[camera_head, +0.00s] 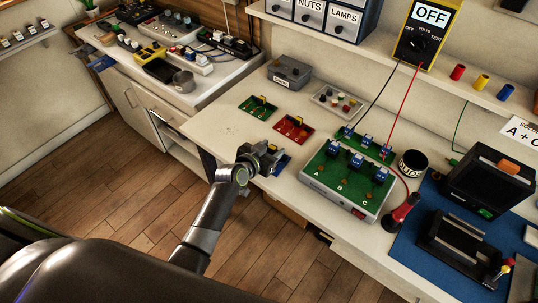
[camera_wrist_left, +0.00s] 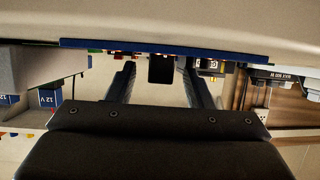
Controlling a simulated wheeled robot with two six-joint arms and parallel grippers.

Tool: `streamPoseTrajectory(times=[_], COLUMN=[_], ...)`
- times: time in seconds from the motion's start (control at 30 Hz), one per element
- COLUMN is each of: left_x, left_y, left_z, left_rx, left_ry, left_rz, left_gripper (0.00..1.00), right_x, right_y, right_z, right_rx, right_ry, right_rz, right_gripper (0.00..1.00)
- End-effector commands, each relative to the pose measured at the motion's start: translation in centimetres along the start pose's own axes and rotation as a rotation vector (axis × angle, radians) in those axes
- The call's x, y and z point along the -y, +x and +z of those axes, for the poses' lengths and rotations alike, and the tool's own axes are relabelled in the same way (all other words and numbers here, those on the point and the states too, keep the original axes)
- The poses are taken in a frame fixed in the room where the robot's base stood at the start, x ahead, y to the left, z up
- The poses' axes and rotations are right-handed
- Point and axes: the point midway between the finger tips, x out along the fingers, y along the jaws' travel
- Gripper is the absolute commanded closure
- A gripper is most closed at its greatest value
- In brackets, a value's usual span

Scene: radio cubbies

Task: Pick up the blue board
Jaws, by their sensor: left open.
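The blue board (camera_head: 283,162) lies flat near the front edge of the light workbench (camera_head: 232,126). My left gripper (camera_head: 267,157) is over it and hides most of it. In the left wrist view the blue board (camera_wrist_left: 225,54) shows nearly edge-on, as a thin strip against the pale bench. A black block (camera_wrist_left: 161,69) on its face sits between the two fingers of my left gripper (camera_wrist_left: 158,78). The fingers stand apart, with a gap on each side of the block. My right gripper is not in view.
A green board (camera_head: 259,106) and a red board (camera_head: 294,129) lie behind the blue one. A green-topped unit (camera_head: 345,178) with blue relays stands close on the right. A grey box (camera_head: 289,73) and a parts tray (camera_head: 336,102) are further back.

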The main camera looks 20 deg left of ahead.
Motion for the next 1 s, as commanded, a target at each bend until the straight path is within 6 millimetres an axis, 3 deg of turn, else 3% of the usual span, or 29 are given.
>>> streamPoseTrajectory(times=[0.2, 0.5, 0.87, 1.0], left_x=[0.0, 0.1, 0.1, 0.1], left_y=[1.8, 2.0, 2.0, 2.0], left_z=[0.0, 0.0, 0.0, 0.0], left_rx=[0.000, 0.000, 0.001, 0.000], left_ry=[0.000, 0.000, 0.001, 0.001], left_rz=[0.001, 0.000, -0.001, -0.001], left_gripper=[0.53, 0.53, 1.00, 1.00], right_x=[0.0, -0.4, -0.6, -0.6], right_y=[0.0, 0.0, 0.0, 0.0], right_z=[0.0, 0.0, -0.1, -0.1], right_rx=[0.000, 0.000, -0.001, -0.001], right_ry=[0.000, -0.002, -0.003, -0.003], right_rz=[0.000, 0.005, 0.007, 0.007], right_gripper=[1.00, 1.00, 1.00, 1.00])
